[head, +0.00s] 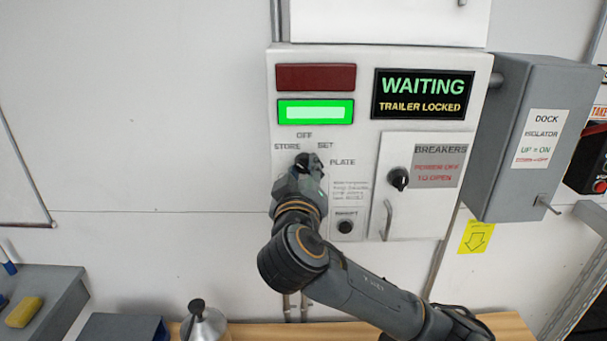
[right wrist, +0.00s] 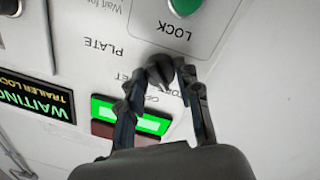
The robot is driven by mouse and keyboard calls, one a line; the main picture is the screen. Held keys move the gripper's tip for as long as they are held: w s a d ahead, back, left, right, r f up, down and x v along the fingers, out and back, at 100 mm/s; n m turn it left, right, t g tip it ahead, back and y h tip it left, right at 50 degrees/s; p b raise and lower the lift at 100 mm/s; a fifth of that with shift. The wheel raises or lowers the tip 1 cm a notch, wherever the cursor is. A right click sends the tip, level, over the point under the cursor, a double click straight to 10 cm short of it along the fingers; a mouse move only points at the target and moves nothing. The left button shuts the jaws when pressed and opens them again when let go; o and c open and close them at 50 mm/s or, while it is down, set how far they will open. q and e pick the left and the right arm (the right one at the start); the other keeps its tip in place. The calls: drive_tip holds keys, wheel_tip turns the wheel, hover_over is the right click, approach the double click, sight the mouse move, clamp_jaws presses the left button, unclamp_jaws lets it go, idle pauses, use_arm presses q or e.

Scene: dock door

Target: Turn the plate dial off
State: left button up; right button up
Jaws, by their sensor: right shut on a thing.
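The plate dial is a dark knob on the white control panel (head: 370,60), with the labels OFF, STORE, SET and PLATE around it. In the head view my right gripper (head: 308,165) covers most of it. In the right wrist view the dial (right wrist: 160,70) sits between the two fingertips of the right gripper (right wrist: 166,73), which is shut on it. I cannot tell which label the dial points to. My left gripper is not in view.
The panel has a lit green lamp (head: 316,112), a dark red lamp (head: 316,77) and a display (head: 422,94) reading WAITING, TRAILER LOCKED. The breakers door (head: 405,215) and grey dock isolator box (head: 525,140) are to the right. A green LOCK button (right wrist: 186,7) is near the dial.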

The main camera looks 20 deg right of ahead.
drive_tip(key=shift+f+m+b, duration=0.35)
drive_tip(key=shift+m+b, duration=0.65)
drive_tip(key=shift+b, duration=0.2)
drive_tip(key=shift+r+m+b, duration=0.1)
drive_tip(key=shift+m+b, duration=0.6)
drive_tip(key=shift+m, duration=0.1)
drive_tip(key=shift+r+m+b, duration=0.1)
drive_tip(key=shift+m+b, duration=0.65)
drive_tip(key=shift+m, duration=0.45)
drive_tip(key=shift+r+m+g+y+b, duration=0.15)
drive_tip(key=shift+m+g+y+b, duration=0.3)
drive_tip(key=shift+m, duration=0.85)
drive_tip(key=o, duration=1.2)
drive_tip(key=shift+c, duration=0.2)
